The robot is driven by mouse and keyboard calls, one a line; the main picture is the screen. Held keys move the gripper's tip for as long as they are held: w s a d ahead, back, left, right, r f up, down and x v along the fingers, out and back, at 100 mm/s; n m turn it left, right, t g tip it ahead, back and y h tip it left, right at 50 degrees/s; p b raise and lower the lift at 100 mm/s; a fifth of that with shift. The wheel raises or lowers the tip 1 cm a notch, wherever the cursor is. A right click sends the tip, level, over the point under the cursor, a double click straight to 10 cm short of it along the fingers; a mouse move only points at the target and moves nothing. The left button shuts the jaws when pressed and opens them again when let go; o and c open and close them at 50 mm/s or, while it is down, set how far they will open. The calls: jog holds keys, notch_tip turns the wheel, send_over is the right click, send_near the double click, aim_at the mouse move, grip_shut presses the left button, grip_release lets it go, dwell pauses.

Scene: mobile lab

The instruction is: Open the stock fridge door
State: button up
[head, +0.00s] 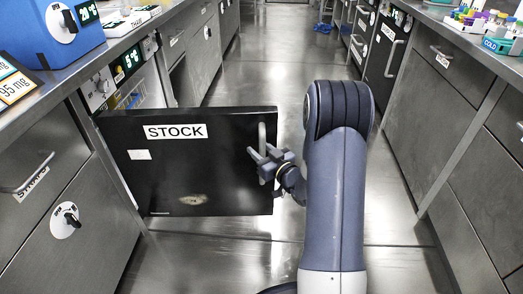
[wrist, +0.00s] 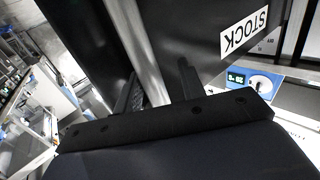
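The stock fridge door (head: 215,165) is a black panel with a white STOCK label. It stands swung out from the left counter into the aisle, with the fridge opening (head: 145,75) partly showing behind it. Its upright metal handle (head: 262,132) is near the free right edge. My gripper (head: 258,160) is at the handle, with its fingers on either side. In the wrist view, a pale bar, likely the handle (wrist: 145,45), runs between the two dark fingers (wrist: 158,88). Whether the fingers press on it is unclear. The STOCK label (wrist: 245,32) also shows there.
Left counter holds a blue device (head: 50,35); drawers (head: 50,220) line the near left. The right counter has drawers (head: 430,120) and a rack of coloured caps (head: 490,22). Bare floor (head: 270,65) runs down the aisle beyond the door.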

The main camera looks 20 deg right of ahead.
jog(key=shift+d, duration=0.15)
jog(key=shift+s+d, duration=0.15)
jog(key=shift+s, duration=0.2)
jog(key=p+v, duration=0.2)
jog(key=v, duration=0.8)
jog(key=shift+p, duration=0.3)
jog(key=b+x, duration=0.2)
jog(key=x, duration=0.8)
jog(key=shift+w+b, duration=0.3)
jog(key=shift+b, duration=0.05)
jog(key=shift+w, duration=0.2)
